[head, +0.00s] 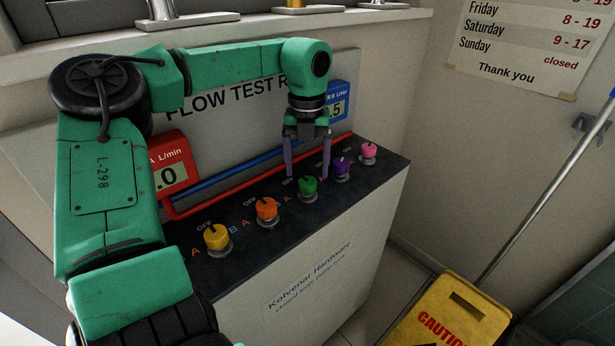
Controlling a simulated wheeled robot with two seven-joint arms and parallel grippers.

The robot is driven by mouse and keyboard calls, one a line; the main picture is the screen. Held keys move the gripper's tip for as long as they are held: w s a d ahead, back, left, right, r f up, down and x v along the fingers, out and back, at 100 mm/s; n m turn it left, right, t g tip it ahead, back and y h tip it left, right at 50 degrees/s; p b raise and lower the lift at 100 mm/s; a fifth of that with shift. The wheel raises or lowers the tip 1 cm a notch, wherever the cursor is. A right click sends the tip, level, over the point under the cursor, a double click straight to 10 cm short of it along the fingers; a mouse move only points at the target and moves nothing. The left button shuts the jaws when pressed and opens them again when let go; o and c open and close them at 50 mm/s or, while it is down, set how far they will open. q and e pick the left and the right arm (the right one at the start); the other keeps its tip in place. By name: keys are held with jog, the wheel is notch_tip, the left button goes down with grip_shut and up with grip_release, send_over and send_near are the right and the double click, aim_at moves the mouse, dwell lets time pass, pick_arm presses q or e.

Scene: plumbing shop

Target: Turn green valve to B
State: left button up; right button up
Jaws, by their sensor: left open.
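The green valve (308,187) is a small round knob in the middle of a row of coloured valves on the dark bench top. Its OFF mark is partly hidden by my left gripper; its exact pointer direction is too small to tell. My left gripper (306,172) is open and points down just above and behind the green valve. One finger is to the left of the valve, the other to its right. I cannot tell whether the fingers touch it. My right gripper is not in view.
Orange (266,209) and yellow (216,237) valves stand to the left, purple (342,167) and pink (368,153) ones to the right. A red meter (168,172) and blue meter (338,101) stand behind.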

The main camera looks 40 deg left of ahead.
aim_at(308, 180)
pick_arm(q)
jog(key=shift+s+d+f, duration=0.15)
jog(key=shift+f, duration=1.45)
grip_shut()
jog(key=shift+m, duration=0.3)
jog(key=m, duration=0.5)
jog(key=shift+r, duration=0.1)
jog(key=m, duration=0.6)
jog(key=shift+p, duration=0.4)
jog(key=shift+m, duration=0.3)
grip_release()
